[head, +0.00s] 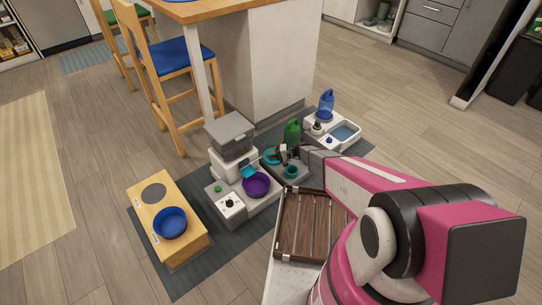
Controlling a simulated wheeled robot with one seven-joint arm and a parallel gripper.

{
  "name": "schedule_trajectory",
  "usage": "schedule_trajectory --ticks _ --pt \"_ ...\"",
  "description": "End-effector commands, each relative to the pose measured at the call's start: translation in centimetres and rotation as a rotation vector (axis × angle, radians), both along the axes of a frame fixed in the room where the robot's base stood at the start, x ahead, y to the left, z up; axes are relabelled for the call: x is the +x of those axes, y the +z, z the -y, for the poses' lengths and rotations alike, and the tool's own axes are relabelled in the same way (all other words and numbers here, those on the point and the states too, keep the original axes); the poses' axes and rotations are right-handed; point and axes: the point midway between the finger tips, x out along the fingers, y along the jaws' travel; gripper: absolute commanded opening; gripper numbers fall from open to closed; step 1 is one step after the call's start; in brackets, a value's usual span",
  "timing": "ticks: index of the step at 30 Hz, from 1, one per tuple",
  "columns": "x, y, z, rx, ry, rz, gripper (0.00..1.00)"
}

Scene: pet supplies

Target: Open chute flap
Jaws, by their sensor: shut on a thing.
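The feeder (231,145) is a white dispenser with a grey lidded hopper, standing on the dark mat. The light-blue chute flap (249,171) is at its right front, above the purple bowl (256,186), and looks tilted outward. My gripper (272,157) reaches in from the right beside the flap. Its jaws are shut, seemingly on the flap's edge or handle, but the contact is small and partly hidden. A teal round item (271,155) shows right by the fingers.
A wooden stand with a blue bowl (170,222) is at left. A teal cup (291,172) and green bottle (292,131) are close to my gripper. A water basin (345,133) and blue jug (326,105) stand behind. A slatted brown tray (306,235) is in front.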

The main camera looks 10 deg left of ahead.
Motion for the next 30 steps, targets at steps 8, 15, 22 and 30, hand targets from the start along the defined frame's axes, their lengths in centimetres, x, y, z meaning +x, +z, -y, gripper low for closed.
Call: schedule_trajectory --ticks 8,15,22,30 --pt "0.0 -0.8 0.1 -0.015 0.001 0.0 0.0" --pt "-0.1 -0.7 0.1 -0.013 0.001 0.0 0.56" --pt "-0.1 -0.5 0.2 -0.01 0.001 0.0 0.56" --pt "0.3 0.5 3.0 -0.008 -0.001 0.0 0.56"
